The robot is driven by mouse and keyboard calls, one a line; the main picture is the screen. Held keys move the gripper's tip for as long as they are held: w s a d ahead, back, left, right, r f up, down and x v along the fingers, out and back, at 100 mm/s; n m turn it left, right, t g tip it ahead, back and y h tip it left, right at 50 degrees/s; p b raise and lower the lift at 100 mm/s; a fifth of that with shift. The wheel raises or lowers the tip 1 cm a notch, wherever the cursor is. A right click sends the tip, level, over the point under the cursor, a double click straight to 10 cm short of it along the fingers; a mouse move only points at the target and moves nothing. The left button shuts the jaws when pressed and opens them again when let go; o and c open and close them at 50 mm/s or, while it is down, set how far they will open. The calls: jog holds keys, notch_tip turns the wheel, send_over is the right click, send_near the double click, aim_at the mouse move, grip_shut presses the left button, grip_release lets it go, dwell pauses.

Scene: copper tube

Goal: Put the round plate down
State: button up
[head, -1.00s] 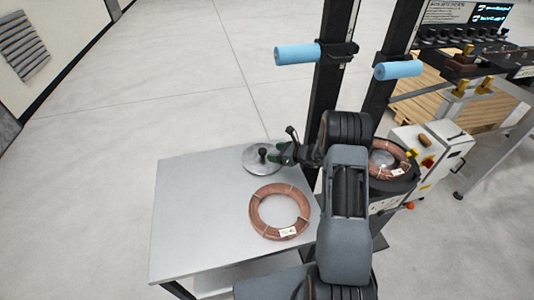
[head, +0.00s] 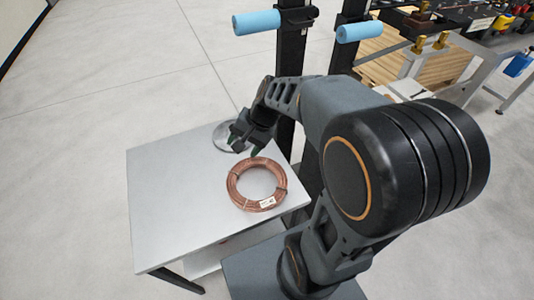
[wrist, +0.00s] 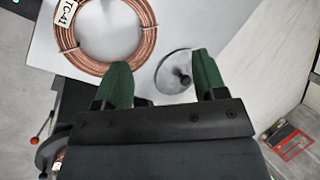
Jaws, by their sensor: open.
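The round plate (head: 222,136) is a grey metal disc lying flat at the far edge of the metal table (head: 160,190). My gripper (head: 242,148) is open above the table, beside the plate and near the copper coil (head: 235,193). In the wrist view my gripper's green fingertips (wrist: 160,75) are spread wide with nothing held between them. The plate's knob appears between the fingers but apart from them. In the head view my gripper covers part of the plate.
The coil, tied and with a white label, lies on the table close to my gripper and also fills the wrist view's upper left (wrist: 105,30). Dark posts with blue rollers (head: 257,22) rise behind the table. The table's left part is clear.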

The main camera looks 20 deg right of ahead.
jog(key=s+d+r+n+t+h, duration=0.1)
jog(key=s+d+r+n+h, duration=0.2)
jog(key=s+n+h, duration=0.2)
jog(key=shift+s+r+n+t, duration=0.15)
jog(key=shift+s+n+t, duration=0.25)
jog(key=shift+s+n, duration=1.2)
jog(key=shift+s+m, duration=0.2)
jog(key=shift+m, duration=0.1)
